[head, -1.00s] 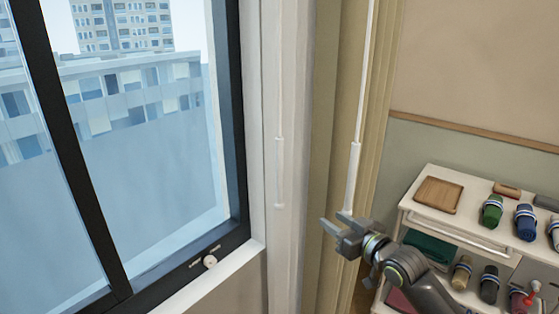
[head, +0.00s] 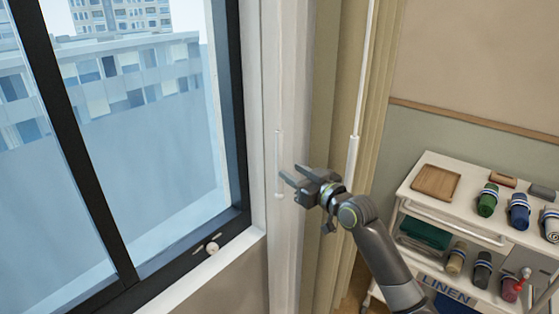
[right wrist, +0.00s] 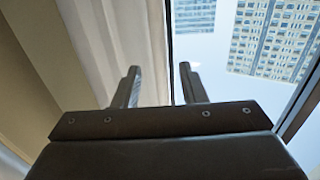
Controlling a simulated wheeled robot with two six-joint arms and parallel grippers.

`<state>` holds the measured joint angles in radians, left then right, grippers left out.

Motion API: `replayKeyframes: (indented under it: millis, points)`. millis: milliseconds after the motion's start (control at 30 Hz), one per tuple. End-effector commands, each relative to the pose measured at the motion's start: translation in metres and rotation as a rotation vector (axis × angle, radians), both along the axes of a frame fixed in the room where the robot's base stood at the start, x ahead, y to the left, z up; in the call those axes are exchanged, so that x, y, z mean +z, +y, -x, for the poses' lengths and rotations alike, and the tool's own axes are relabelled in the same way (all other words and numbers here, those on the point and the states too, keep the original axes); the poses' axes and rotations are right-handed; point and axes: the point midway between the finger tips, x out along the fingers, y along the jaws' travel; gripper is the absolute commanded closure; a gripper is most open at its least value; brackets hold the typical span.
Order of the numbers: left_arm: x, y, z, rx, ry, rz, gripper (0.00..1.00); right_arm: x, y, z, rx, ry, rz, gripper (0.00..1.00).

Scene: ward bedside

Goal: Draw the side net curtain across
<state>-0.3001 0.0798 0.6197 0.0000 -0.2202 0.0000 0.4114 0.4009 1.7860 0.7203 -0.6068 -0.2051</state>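The net curtain (head: 292,75) is a white gathered strip at the right edge of the window in the head view. A thin white wand (head: 279,160) hangs down its front. My right gripper (head: 289,175) is open, its fingers beside the lower end of this wand; I cannot tell whether they touch it. In the right wrist view the open fingers (right wrist: 160,78) stand apart, with pale curtain folds (right wrist: 100,40) to the left and the window to the right. No wand shows clearly between them. My left gripper is not in view.
A beige curtain (head: 322,90) hangs to the right, with its own white wand (head: 353,150). The dark-framed window (head: 240,150) with a sill is on the left.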

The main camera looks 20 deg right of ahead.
Motion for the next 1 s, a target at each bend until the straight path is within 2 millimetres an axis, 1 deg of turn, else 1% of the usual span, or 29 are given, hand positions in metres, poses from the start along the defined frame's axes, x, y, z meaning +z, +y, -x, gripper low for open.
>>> replayKeyframes:
  millis: [33,200,400,600,867,1000]
  points:
    - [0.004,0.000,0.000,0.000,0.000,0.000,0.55,0.003,0.005,-0.009,0.002,0.002,-0.005,0.62]
    - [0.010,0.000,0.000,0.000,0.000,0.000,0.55,0.002,0.013,-0.033,0.001,0.001,-0.003,0.62]
    - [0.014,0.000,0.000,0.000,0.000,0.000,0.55,0.001,0.020,-0.052,0.001,0.001,-0.002,0.62]
    - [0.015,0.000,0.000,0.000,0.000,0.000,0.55,0.000,0.023,-0.060,0.001,-0.001,0.000,0.62]
    - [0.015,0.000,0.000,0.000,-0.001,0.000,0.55,0.000,0.023,-0.060,0.000,-0.001,0.000,0.62]
    - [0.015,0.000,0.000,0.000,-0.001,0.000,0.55,0.000,0.023,-0.060,0.000,-0.001,0.000,0.79]
